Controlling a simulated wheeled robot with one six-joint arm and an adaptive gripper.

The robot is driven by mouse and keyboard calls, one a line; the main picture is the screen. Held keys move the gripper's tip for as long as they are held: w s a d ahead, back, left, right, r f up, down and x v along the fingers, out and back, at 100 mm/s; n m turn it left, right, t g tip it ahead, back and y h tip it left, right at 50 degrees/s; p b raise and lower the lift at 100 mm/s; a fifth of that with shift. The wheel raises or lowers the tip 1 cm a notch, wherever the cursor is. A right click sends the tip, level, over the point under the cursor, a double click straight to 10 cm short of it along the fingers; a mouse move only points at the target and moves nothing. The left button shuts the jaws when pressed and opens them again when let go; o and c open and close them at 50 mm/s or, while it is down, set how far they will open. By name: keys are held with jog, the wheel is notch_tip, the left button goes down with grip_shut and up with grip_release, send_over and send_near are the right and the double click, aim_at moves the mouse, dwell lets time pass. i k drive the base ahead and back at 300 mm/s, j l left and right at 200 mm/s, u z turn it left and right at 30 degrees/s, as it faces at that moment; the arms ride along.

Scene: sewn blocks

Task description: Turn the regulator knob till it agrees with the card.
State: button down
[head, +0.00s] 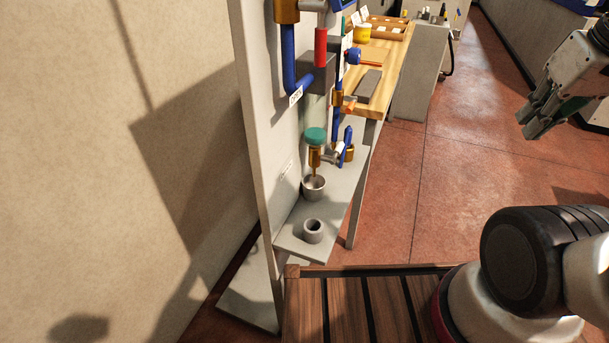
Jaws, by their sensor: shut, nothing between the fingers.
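A teal round knob (315,136) sits on top of a brass body (315,158) on the upright grey panel (254,120), above a small metal cup. It may be the regulator knob; no setting mark on it is readable. A small white label (296,95) is on the pipework above, and a faint pale label (286,170) is on the panel; I cannot read either or tell which is the card. My gripper (529,122) is at the upper right over the floor, shut and empty, far from the knob.
A metal cup (314,188) and a grey ring-shaped holder (313,232) stand on the panel's low shelf (290,243). Blue and red pipes, a blue valve handle (348,145) and a wooden bench (395,62) crowd behind. The red floor between panel and gripper is clear.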

aim_at(353, 55)
jog(key=l+u, duration=0.1)
jog(key=u, duration=0.45)
jog(key=l+u, duration=0.35)
jog(key=l, duration=0.35)
jog(key=l+u, duration=0.3)
jog(key=l, duration=1.3)
jog(key=u, duration=0.05)
